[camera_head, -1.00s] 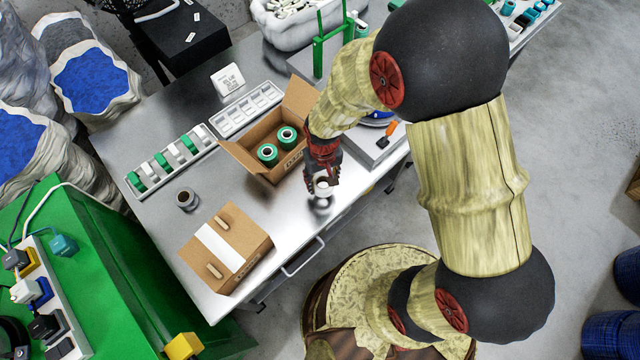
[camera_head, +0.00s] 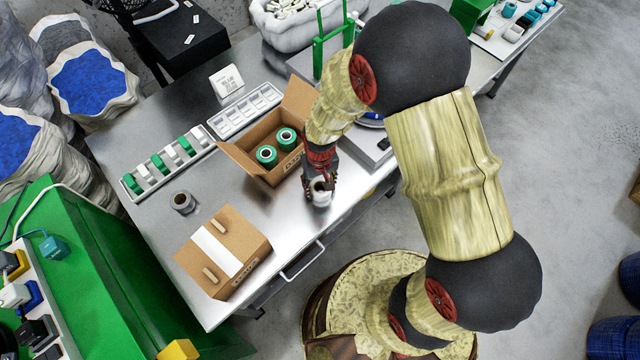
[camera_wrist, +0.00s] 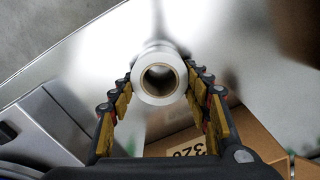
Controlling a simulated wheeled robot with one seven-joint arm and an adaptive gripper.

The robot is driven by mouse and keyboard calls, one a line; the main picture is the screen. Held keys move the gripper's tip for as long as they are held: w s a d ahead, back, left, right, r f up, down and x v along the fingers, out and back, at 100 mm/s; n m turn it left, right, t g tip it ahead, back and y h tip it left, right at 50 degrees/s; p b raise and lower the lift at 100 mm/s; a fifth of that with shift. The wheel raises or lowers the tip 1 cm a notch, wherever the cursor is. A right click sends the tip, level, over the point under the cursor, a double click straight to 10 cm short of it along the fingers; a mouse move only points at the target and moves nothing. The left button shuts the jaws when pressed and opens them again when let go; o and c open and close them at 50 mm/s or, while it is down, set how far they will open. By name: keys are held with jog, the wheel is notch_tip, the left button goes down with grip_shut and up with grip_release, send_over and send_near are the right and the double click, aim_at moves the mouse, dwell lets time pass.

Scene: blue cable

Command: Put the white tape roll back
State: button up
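The white tape roll (camera_wrist: 159,77) is between the two fingers of my gripper in the wrist view, with its round end and hollow core facing the camera. Its sides come very close to both fingers, and I cannot tell whether they press on it. In the head view my gripper (camera_head: 321,186) points down around the roll (camera_head: 321,196), at or just above the metal table near its front edge. The fingers partly hide the roll there. An open cardboard box (camera_head: 257,166) with two green rolls (camera_head: 277,147) stands just left of my gripper.
A closed cardboard box (camera_head: 240,250) stands front left. A grey roll (camera_head: 182,202) stands on the table to its upper left. Two compartment trays (camera_head: 168,160) (camera_head: 245,110) lie behind. A grey box (camera_wrist: 45,122) shows in the wrist view. The table between the boxes is clear.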

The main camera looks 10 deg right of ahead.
jog(key=o, duration=0.4)
notch_tip(320, 180, up, 21)
jog(key=d+t+p, duration=0.1)
jog(key=d+p, duration=0.2)
jog(key=p, duration=0.1)
jog(key=s+d+r+t, duration=0.1)
jog(key=s+d+r, duration=0.2)
jog(key=r, duration=0.4)
jog(key=s+d+r+m+t, duration=0.1)
jog(key=s+d+r+t, duration=0.1)
jog(key=s+r, duration=0.3)
jog(key=s+d+r+m+t, duration=0.1)
jog(key=s+d+r, duration=0.3)
jog(key=r, duration=0.5)
jog(key=shift+s+r+t, duration=0.3)
jog(key=shift+s, duration=0.2)
jog(key=shift+d, duration=0.1)
